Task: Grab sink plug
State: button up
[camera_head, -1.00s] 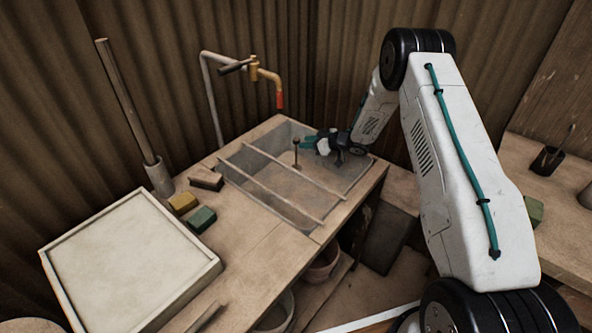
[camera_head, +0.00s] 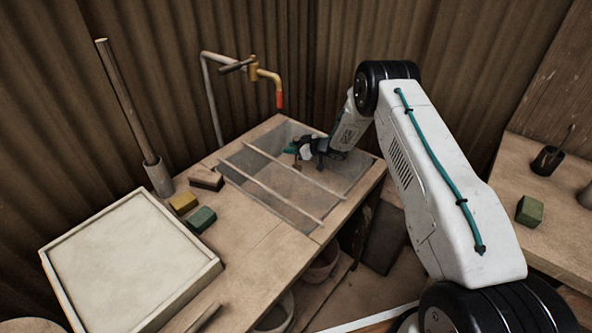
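The sink plug (camera_head: 296,164) is a dark upright stem standing in the sink (camera_head: 258,190), which is set into the wooden worktop. Only a small part of the stem shows now, as my gripper (camera_head: 293,151) covers its top. My gripper reaches in from the right, with its teal fingertips at the upper end of the stem. The fingers overlap the stem in this view, and I cannot tell whether they are closed on it. The foot of the plug is hard to make out.
Two thin bars (camera_head: 270,185) cross the sink. A pipe with a yellow and red tap (camera_head: 268,76) stands behind it.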

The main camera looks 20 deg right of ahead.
grip_shut()
jog(key=shift+r, duration=0.1)
